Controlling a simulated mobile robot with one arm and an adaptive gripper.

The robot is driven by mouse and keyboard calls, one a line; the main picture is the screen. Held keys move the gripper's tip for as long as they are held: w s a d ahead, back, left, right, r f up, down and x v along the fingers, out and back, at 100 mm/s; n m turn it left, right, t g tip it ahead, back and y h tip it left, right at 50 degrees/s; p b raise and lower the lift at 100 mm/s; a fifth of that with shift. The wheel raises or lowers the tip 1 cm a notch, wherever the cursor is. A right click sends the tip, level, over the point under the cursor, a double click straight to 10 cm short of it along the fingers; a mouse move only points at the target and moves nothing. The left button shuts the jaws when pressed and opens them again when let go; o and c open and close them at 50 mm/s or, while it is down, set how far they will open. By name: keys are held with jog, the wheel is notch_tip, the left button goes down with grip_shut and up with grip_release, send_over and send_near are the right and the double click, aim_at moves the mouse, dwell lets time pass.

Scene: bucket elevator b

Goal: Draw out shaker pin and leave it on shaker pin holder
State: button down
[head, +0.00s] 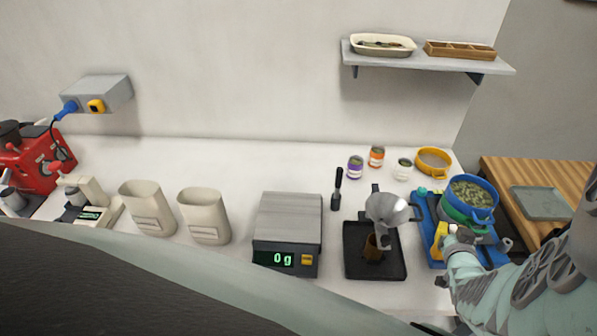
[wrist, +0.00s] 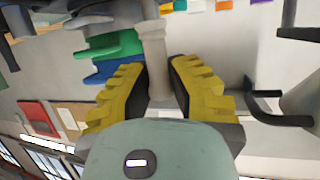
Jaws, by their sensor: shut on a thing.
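My gripper (head: 441,238) is at the left front of the blue shaker base (head: 421,213), beside the sieve stack. In the wrist view its yellow fingers (wrist: 158,90) are closed around a pale, upright post, the shaker pin (wrist: 153,45). I cannot pick out the pin holder for certain.
A black tray (head: 354,270) with a metal funnel (head: 384,207) stands left of the shaker. The scale (head: 288,220) reads 0 g. Several jars and a yellow ring (head: 447,157) stand behind. A wooden table (head: 520,177) is at right. The counter's back middle is clear.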

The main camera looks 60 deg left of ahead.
jog(key=shift+f+b, duration=0.9)
jog(key=shift+f, duration=0.05)
jog(key=c, duration=0.9)
grip_release()
jog(key=shift+s+d, duration=0.1)
jog(key=shift+s, duration=0.1)
jog(key=shift+s+d+r, duration=0.15)
jog(key=shift+s, duration=0.1)
jog(key=s+d, duration=0.2)
jog(key=s, duration=0.1)
jog(key=s+d, duration=0.5)
jog(key=s, duration=0.1)
jog(key=shift+s+d, duration=0.25)
jog(key=shift+d, duration=0.05)
jog(key=shift+r, duration=0.1)
